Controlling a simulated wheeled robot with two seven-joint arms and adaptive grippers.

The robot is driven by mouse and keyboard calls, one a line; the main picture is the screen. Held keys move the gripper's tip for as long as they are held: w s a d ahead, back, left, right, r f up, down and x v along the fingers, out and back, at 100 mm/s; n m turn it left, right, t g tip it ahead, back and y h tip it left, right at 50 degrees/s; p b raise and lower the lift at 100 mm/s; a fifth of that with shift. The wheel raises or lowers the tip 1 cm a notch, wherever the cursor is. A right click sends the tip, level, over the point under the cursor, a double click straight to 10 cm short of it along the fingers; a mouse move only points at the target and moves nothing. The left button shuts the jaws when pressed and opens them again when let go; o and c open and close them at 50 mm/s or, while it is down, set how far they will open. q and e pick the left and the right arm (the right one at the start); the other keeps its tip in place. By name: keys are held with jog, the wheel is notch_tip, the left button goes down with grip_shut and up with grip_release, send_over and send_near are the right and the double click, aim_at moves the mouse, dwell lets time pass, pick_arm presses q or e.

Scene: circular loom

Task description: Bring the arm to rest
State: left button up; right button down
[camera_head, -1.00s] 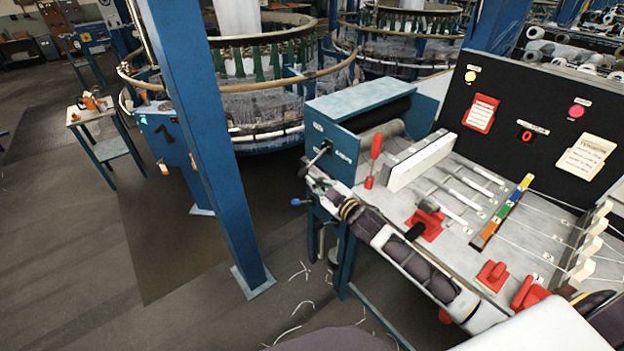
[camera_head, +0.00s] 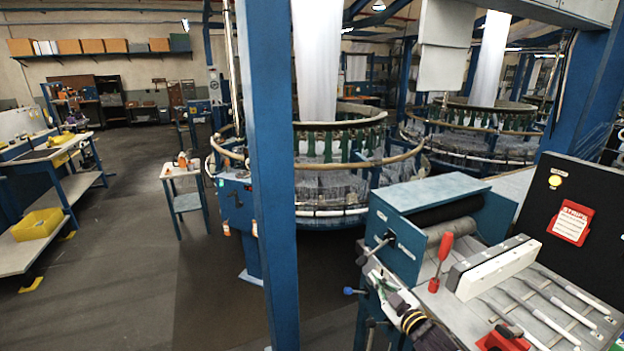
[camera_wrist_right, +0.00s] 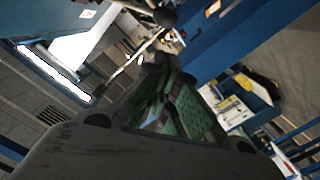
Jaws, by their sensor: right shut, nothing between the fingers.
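My right gripper (camera_head: 373,274) shows in the head view at the left front edge of the blue loom bench (camera_head: 408,247), beside the black crank handle (camera_head: 378,246). Whether they touch I cannot tell. My dark right arm runs from the gripper down to the picture's bottom edge. In the right wrist view the green-padded fingers (camera_wrist_right: 180,108) are together with nothing between them. A thin rod with a dark round knob (camera_wrist_right: 165,16) shows past the fingertips. My left gripper is not in view.
A red-handled tool (camera_head: 441,262), a white block (camera_head: 492,268) and a red clamp (camera_head: 503,340) are on the bench top. A blue post (camera_head: 270,180) stands left of the bench. Circular looms (camera_head: 345,190) stand behind. The floor at left is mostly clear.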

jog(key=s+d+f+m+g+h, duration=0.1)
jog(key=d+f+m+g, duration=0.15)
jog(key=f, duration=0.75)
jog(key=s+d+f+m+g+h, duration=0.15)
jog(key=d+f, duration=0.25)
jog(key=f, duration=0.7)
jog(key=s+d+f+g+h, duration=0.1)
jog(key=s+f, duration=0.3)
jog(key=f, duration=0.3)
jog(key=s+d+f+m+g, duration=0.1)
jog(key=s+f, duration=0.2)
jog(key=f, duration=0.4)
jog(key=s+d+f+g+h, duration=0.1)
jog(key=s+f, duration=0.3)
jog(key=f, duration=0.2)
jog(key=s+a+f+m+g, duration=0.15)
jog(key=s+f+g, duration=0.25)
jog(key=s+f, duration=1.25)
jog(key=s+a+f+g, duration=0.2)
jog(key=s+f, duration=0.1)
jog(key=s, duration=0.9)
jog(key=s+a+f+m+g, duration=0.1)
jog(key=s+f, duration=0.3)
jog(key=s, duration=0.8)
jog(key=shift+a+g, duration=0.5)
jog(key=shift+g, duration=0.2)
jog(key=shift+s+h, duration=0.15)
jog(key=shift+h, duration=0.1)
